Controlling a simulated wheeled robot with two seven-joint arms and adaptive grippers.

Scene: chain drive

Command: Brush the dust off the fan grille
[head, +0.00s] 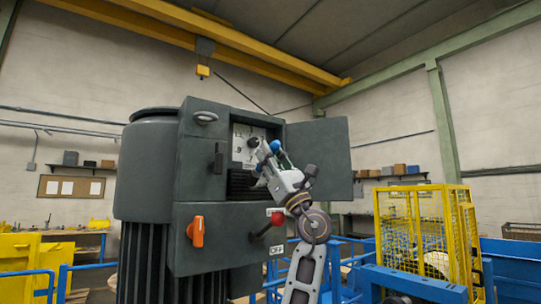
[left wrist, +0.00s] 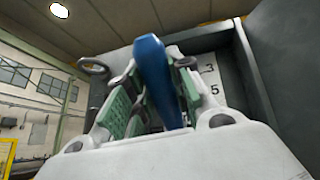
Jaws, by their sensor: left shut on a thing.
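The fan grille (head: 240,184), a dark slatted panel, sits in the open front of the grey machine housing, below a white dial. My gripper partly covers its right side. Dust on it is too small to make out. My left gripper (head: 270,166) is in front of the opening, shut on a blue-handled tool, probably the brush (head: 275,146). In the left wrist view the blue handle (left wrist: 153,75) stands between the green-padded fingers (left wrist: 153,98). Its bristles cannot be made out, nor whether it touches the grille. My right gripper is in neither view.
The housing door (head: 320,158) stands open to the right of the gripper. An orange switch (head: 196,231) and a red-knobbed lever (head: 277,222) stick out below the opening. A yellow cage (head: 424,230) and blue rails stand at lower right.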

